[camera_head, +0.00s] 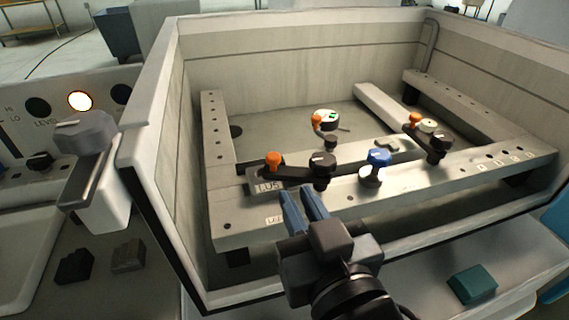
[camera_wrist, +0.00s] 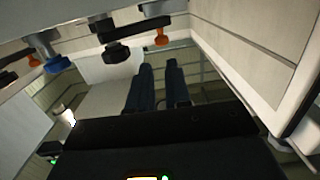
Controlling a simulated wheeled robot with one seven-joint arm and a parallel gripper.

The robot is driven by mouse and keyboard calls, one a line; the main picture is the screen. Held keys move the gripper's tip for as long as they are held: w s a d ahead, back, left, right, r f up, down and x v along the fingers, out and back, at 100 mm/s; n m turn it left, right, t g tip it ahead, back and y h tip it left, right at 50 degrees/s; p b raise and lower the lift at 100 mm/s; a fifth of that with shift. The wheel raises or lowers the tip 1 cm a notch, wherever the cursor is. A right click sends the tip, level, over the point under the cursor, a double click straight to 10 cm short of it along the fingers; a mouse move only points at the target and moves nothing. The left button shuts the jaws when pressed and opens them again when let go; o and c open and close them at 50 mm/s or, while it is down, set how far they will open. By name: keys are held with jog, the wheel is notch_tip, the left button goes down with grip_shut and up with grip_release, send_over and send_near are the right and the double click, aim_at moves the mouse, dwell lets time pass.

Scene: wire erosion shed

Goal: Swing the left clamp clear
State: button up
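The left clamp (camera_head: 296,171) is a black arm on the front rail of the tank. It has a black knob (camera_head: 322,163) at its right end and an orange tip (camera_head: 273,160) at its left end, over a small marked plate (camera_head: 266,184). In the wrist view its black knob (camera_wrist: 117,51) and orange tip (camera_wrist: 161,38) appear beyond the fingers. My gripper (camera_head: 303,200) is just in front of the clamp, below the black knob. Its two blue fingers stand apart with a narrow, empty gap (camera_wrist: 160,75). I see no contact with the clamp.
A blue knob (camera_head: 377,160) stands on the rail to the right. Farther right is another clamp (camera_head: 435,143) with an orange tip. The tank's front wall (camera_head: 430,245) lies under my arm.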

jog(key=shift+g, duration=0.7)
jog(key=p+v, duration=0.1)
jog(key=v, duration=0.1)
jog(key=p+v, duration=0.1)
jog(key=v, duration=0.1)
jog(key=r+p+v, duration=0.1)
jog(key=v, duration=0.1)
jog(key=shift+s+d+r, duration=0.1)
jog(key=shift+d, duration=0.2)
grip_shut()
jog(key=b, duration=0.7)
send_near(276, 162)
jog(key=x, duration=0.7)
